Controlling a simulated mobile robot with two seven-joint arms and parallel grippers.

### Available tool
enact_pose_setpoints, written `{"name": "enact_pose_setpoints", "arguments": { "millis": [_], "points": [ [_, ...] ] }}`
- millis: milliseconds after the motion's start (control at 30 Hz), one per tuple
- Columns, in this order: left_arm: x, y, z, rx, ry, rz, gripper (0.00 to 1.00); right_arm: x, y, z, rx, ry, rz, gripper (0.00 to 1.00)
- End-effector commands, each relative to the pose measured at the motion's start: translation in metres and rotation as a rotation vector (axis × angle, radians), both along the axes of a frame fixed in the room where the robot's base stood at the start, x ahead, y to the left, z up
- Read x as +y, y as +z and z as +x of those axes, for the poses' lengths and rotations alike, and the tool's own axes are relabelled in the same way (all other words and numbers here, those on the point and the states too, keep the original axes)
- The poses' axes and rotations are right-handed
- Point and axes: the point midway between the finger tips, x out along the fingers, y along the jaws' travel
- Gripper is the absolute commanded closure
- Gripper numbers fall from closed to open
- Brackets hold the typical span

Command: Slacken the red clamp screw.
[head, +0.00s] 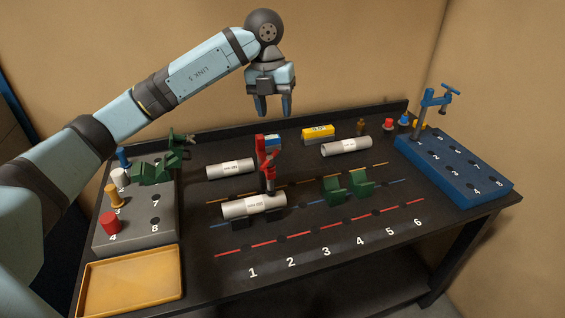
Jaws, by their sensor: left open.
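The red clamp (264,153) stands upright near the middle of the bench. Its lower end comes down just behind or at the top of a silver labelled tube (240,208), which lies across dark supports. I cannot tell whether the clamp presses on the tube. The clamp's screw is too small to make out clearly. My left gripper (273,114) is above and slightly behind the red clamp in the picture, pointing down, open and empty. It is apart from the clamp. My right gripper is not in view.
A grey block (163,238) with coloured pegs and a yellow tray (130,284) are at left. A blue block (452,172) bears a blue clamp (429,103) at right. Green brackets (333,191) stand right of centre. More tubes (346,147) lie behind. The numbered front strip is clear.

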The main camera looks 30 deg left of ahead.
Motion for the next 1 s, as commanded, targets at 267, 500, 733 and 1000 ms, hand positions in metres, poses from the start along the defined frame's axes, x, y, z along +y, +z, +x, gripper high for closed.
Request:
{"name": "enact_pose_setpoints", "arguments": {
  "millis": [267, 500, 733, 1000],
  "points": [
    [0.025, -0.014, -0.001, 0.034, 0.049, 0.114, 0.51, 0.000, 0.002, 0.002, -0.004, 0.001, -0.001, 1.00],
    [0.025, -0.060, -0.002, 0.035, 0.048, 0.112, 0.51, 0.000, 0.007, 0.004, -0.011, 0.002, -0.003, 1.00],
    [0.024, -0.107, -0.001, 0.034, 0.047, 0.110, 0.51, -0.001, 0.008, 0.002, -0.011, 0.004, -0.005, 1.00],
    [0.024, -0.136, -0.001, 0.031, 0.046, 0.109, 0.51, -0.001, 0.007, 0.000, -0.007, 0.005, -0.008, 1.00]
  ]
}}
